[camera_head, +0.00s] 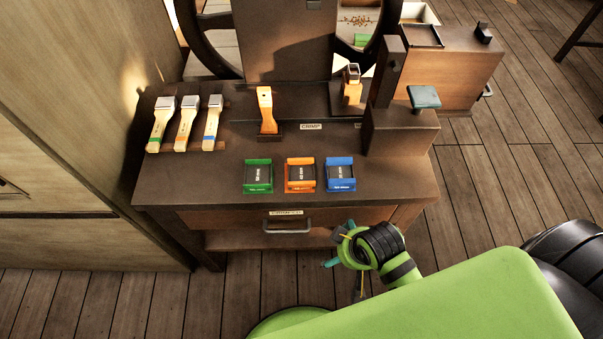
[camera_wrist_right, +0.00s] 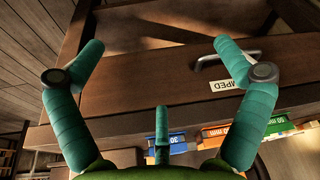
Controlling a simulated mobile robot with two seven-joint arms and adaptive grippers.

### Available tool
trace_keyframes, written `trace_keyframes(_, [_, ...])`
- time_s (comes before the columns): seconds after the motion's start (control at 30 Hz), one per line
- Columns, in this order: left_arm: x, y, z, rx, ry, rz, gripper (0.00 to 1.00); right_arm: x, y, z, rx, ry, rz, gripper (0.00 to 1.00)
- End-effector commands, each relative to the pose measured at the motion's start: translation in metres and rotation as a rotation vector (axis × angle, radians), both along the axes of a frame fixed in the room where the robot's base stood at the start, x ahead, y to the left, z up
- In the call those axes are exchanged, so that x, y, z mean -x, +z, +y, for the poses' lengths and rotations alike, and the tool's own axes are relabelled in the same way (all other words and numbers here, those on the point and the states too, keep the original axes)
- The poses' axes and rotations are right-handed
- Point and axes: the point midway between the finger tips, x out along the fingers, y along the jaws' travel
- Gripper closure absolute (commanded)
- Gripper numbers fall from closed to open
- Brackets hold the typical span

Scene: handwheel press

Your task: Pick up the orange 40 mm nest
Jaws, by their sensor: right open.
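The orange nest (camera_head: 301,175) sits on the bench top in the head view. It is a small orange tray with a dark labelled block in it, the middle one of three. The green nest (camera_head: 257,176) is on its left and the blue nest (camera_head: 340,174) on its right. My right gripper (camera_head: 340,244) is in front of the bench's front edge, below and right of the orange nest, apart from it. In the right wrist view its teal fingers (camera_wrist_right: 158,75) are spread with nothing between them. Coloured nest fronts show low there, partly hidden by a finger. My left gripper is not in view.
A drawer with a handle (camera_head: 287,226) is in the bench front. Several wooden-handled tools (camera_head: 187,124) lie at the back left. An orange handled tool (camera_head: 265,110) stands behind the nests. A dark post block (camera_head: 400,130) stands at right. Bench space left of the nests is clear.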

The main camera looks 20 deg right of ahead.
Motion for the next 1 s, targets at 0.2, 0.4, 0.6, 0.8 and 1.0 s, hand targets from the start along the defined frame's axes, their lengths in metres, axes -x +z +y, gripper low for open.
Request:
trace_keyframes(0.2, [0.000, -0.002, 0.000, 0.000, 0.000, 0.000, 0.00, -0.027, 0.052, 0.035, -0.052, 0.165, -0.040, 0.00])
trace_keyframes(0.4, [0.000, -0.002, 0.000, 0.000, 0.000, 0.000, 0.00, -0.052, 0.063, 0.067, -0.079, 0.351, -0.042, 0.00])
trace_keyframes(0.6, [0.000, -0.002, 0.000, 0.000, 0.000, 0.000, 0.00, -0.083, 0.067, 0.094, -0.071, 0.571, -0.029, 0.00])
trace_keyframes(0.8, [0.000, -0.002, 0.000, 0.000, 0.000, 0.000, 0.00, -0.129, 0.075, 0.103, 0.006, 0.849, 0.033, 0.00])
trace_keyframes(1.0, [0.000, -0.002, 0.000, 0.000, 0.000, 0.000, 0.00, -0.173, 0.092, 0.078, 0.111, 1.020, 0.130, 0.00])
